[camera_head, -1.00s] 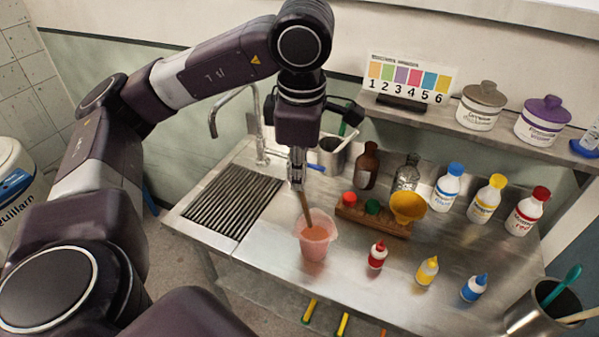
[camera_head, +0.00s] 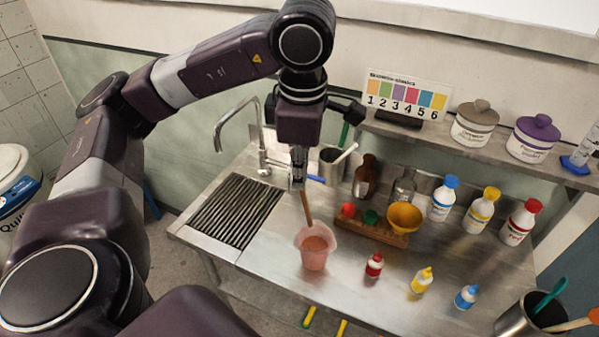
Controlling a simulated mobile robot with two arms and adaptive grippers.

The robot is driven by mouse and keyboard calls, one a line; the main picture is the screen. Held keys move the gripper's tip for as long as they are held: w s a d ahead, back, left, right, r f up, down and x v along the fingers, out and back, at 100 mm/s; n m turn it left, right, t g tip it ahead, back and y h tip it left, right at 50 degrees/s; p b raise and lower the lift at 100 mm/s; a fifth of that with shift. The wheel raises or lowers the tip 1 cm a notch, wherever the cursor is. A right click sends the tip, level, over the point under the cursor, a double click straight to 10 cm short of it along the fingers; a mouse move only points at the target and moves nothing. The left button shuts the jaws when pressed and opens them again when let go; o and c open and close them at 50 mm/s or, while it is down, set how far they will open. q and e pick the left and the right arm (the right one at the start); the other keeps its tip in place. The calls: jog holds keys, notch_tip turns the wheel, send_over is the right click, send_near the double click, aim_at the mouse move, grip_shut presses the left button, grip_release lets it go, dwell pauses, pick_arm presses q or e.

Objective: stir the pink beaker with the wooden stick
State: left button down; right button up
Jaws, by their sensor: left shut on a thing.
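A pink translucent beaker (camera_head: 314,258) stands upright on the steel counter and holds a brownish-orange liquid. My left gripper (camera_head: 298,186) points down above the beaker, shut on the upper end of the wooden stick (camera_head: 307,209). The stick slants down towards the beaker's back rim. Whether its lower tip is inside the beaker or dips into the liquid I cannot tell for sure. My right gripper is not in view.
A drain grate (camera_head: 235,215) lies left. A steel pot of tools (camera_head: 519,317) stands at the front right. Bare counter surrounds the beaker's front.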

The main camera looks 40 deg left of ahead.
pick_arm(q)
notch_tip(320, 180, up, 6)
jog(key=p, duration=0.5)
jog(key=shift+r, duration=0.2)
jog(key=shift+f, duration=0.15)
